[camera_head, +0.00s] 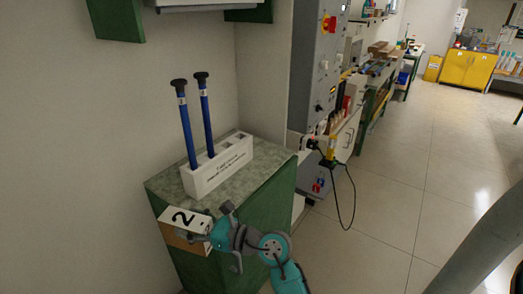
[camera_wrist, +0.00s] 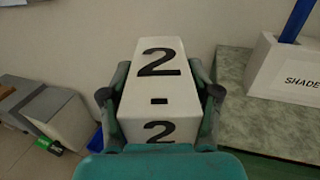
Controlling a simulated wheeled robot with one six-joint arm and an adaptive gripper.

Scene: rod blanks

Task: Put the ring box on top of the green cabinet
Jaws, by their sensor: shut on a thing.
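The ring box (camera_head: 183,217), a box with a white top marked with a black 2 and a brown side, is in my gripper (camera_head: 212,226). In the wrist view the white ring box (camera_wrist: 158,88) sits between the two fingers of my gripper (camera_wrist: 160,94), which are shut on its sides. The green cabinet (camera_head: 262,212) has a speckled grey-green top. In the head view the box overlaps the cabinet's near left corner. In the wrist view it is left of the cabinet top (camera_wrist: 232,112). I cannot tell its height above the top.
A white lettered rack (camera_head: 220,168) with two blue black-capped rods (camera_head: 187,128) stands on the cabinet top. A narrow bare strip lies in front of it. A wall is behind. A grey control panel (camera_head: 318,70) and a hanging cable (camera_head: 352,205) are to the right. Open floor lies farther right.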

